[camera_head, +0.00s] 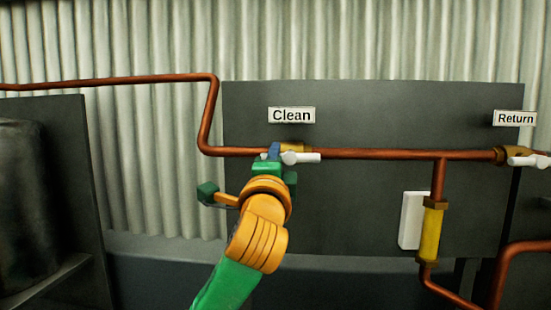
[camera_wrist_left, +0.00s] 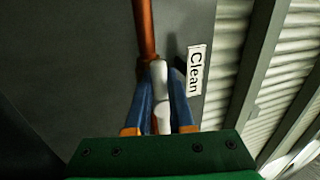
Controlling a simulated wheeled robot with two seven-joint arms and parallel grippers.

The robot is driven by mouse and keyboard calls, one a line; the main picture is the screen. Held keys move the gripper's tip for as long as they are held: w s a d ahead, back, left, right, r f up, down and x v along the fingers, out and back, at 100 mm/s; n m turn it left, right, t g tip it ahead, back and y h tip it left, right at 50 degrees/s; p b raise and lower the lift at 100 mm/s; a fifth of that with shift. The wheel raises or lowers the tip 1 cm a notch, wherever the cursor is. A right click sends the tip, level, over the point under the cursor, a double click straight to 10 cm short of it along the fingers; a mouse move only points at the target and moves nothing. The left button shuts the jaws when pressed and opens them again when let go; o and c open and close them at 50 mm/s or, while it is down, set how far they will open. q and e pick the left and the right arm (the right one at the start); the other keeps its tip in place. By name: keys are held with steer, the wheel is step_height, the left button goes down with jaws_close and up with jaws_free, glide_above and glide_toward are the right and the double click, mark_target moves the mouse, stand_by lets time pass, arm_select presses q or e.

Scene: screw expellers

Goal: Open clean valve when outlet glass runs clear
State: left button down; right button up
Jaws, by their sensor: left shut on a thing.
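The clean valve is a brass body (camera_head: 294,147) on the copper pipe under the "Clean" label (camera_head: 292,115). Its white handle (camera_head: 302,158) lies roughly along the pipe, pointing right in the head view. My left gripper (camera_head: 273,152) is at the valve's left side. In the left wrist view its blue fingers are shut on the white handle (camera_wrist_left: 160,85), one on each side. The outlet glass (camera_head: 431,234) at lower right looks yellow throughout, between brass fittings. My right gripper is not in view.
The return valve's white handle (camera_head: 528,161) is at far right under the "Return" label (camera_head: 515,118). A white plate (camera_head: 411,220) is behind the outlet glass. The copper pipe (camera_head: 390,154) runs across the dark panel (camera_head: 360,115). Dark equipment (camera_head: 50,200) stands at left.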

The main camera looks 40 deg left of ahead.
arm_select(q)
steer(key=shift+f, duration=0.1)
steer(key=c, duration=0.8)
jaws_free()
steer(key=shift+s+d+f+b, duration=0.15)
steer(key=shift+s+b, duration=0.15)
steer(key=b+v, duration=0.2)
steer(key=v, duration=0.4)
steer(key=shift+s+b, duration=0.25)
steer(key=shift+b, duration=0.1)
